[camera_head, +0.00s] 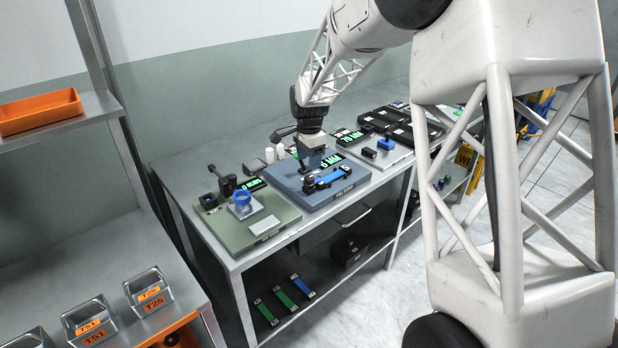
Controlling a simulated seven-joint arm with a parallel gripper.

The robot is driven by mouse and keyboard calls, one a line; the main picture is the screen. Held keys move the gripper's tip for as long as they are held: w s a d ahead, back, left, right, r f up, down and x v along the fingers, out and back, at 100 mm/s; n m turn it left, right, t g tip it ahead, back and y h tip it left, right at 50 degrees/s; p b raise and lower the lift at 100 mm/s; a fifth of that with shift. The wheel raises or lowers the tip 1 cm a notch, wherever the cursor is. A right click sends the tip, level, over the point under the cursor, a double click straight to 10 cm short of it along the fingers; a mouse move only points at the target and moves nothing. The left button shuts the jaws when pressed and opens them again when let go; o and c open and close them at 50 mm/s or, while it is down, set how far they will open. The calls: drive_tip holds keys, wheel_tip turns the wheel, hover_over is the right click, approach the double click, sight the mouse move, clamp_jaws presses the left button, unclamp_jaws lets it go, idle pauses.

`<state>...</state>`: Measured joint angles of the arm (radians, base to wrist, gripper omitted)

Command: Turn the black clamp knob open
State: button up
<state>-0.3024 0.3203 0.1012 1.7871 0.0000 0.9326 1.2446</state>
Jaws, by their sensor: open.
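My gripper (311,154) points down over the blue fixture plate (342,198) on the workbench. It is small in the picture, and its fingers are hard to make out against the dark parts there. The jaws are open. Below it, a blue strap piece (329,179) lies on the plate with small black parts (309,184) at its left end. The black clamp knob cannot be told apart from these dark parts, and my gripper may cover part of it. Whether the gripper touches it is not clear.
Left on the bench, a green plate (270,232) carries a blue round piece (242,197) and a black clamp-like part (226,183). Small white bottles (275,153) stand behind my gripper. Black trays (405,133) lie at right. An orange tray (40,112) sits on the left shelf.

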sight(309, 177)
drive_tip(key=shift+f, duration=3.6)
drive_tip(key=c, duration=0.9)
